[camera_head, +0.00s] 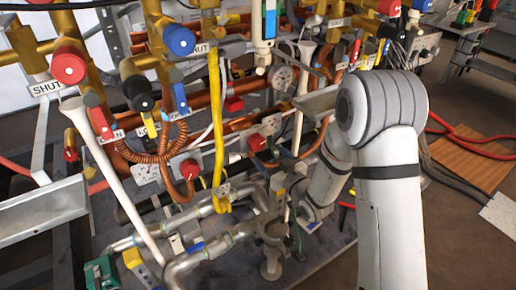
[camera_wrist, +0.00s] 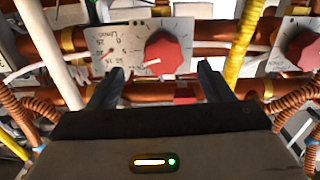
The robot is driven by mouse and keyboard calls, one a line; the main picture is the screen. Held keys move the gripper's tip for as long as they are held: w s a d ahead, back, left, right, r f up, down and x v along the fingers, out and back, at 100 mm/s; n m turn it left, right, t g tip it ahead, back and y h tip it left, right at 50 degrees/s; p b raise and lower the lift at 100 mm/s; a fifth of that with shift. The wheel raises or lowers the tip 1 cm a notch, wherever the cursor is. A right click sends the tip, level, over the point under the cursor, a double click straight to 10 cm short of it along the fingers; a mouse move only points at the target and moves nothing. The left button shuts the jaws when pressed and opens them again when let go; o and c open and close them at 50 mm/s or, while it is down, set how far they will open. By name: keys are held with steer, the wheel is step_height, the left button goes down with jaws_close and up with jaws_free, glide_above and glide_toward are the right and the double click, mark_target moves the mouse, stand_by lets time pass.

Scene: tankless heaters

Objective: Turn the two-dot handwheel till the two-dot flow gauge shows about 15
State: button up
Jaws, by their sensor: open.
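A red handwheel (camera_wrist: 167,53) with a pale bar pointer sits on a white plate in the wrist view, ahead of my gripper. The flow gauge (camera_wrist: 112,48), marked L/min, is on the same plate to its left; its reading is too small to tell. Dot marks at the plate's top edge are too blurred to count. My gripper (camera_wrist: 158,82) is open, its fingers below and to either side of the handwheel, with nothing seen between them. In the head view a matching red handwheel (camera_head: 190,168) and gauge plate (camera_head: 146,173) show at left centre; the gripper's fingers are not clear there.
A second red handwheel (camera_wrist: 300,50) stands to the right, beyond a yellow hose (camera_wrist: 243,45). A white pipe (camera_wrist: 48,50) runs at the left. Copper pipes and coiled copper lines (camera_head: 155,155) crowd the panel.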

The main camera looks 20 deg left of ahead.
mark_target(259, 146)
steer(key=x, duration=0.6)
steer(key=shift+s+a, duration=0.1)
steer(key=shift+a, duration=0.1)
steer(key=shift+c, duration=0.2)
steer(key=c, duration=0.9)
